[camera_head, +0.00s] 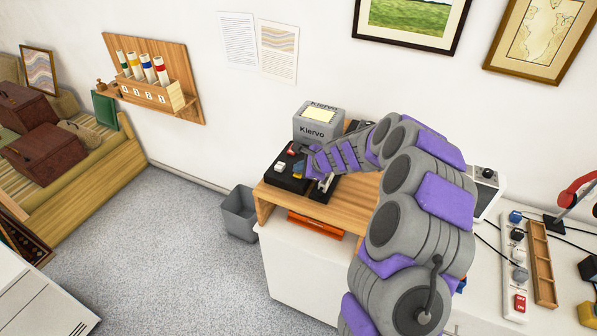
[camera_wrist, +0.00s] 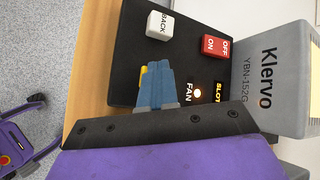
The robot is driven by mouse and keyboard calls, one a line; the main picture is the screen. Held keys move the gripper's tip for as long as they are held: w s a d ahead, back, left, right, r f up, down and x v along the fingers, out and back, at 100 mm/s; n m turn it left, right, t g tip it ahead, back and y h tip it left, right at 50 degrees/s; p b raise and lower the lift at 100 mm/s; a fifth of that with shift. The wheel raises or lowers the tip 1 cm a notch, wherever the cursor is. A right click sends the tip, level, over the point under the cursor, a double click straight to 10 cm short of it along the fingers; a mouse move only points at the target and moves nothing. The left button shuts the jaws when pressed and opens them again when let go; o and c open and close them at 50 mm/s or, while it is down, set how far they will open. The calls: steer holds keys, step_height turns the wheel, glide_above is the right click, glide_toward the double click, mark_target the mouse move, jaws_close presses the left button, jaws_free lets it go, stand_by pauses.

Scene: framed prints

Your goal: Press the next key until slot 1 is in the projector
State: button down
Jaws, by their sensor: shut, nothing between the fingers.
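The grey Klervo projector (camera_head: 318,127) stands on a wooden shelf; its side also shows in the wrist view (camera_wrist: 273,75). In front of it is a black control box (camera_head: 272,177) with a white BACK key (camera_wrist: 160,24) and a red ON/OFF switch (camera_wrist: 217,48). A lit FAN lamp (camera_wrist: 197,93) and an amber SLOT display (camera_wrist: 218,92) show too; the slot number is hidden. My gripper (camera_wrist: 154,85) is shut and empty, its blue fingertips over the box beside BACK. A yellow bit (camera_wrist: 144,71) shows at their edge. No NEXT key is readable; I cannot tell whether the fingertips touch anything.
A grey bin (camera_head: 239,213) stands on the floor left of the wooden shelf (camera_head: 350,207). A power strip (camera_head: 516,262) and wooden tray (camera_head: 542,264) lie at right. Framed prints hang above. Open floor lies at left.

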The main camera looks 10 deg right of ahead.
mark_target(300, 175)
steer(key=shift+f, duration=0.15)
stand_by(0.4)
steer(key=shift+r+p, duration=1.1)
steer(key=shift+r, duration=0.2)
step_height(300, 175, up, 5)
steer(key=p, duration=0.4)
stand_by(0.3)
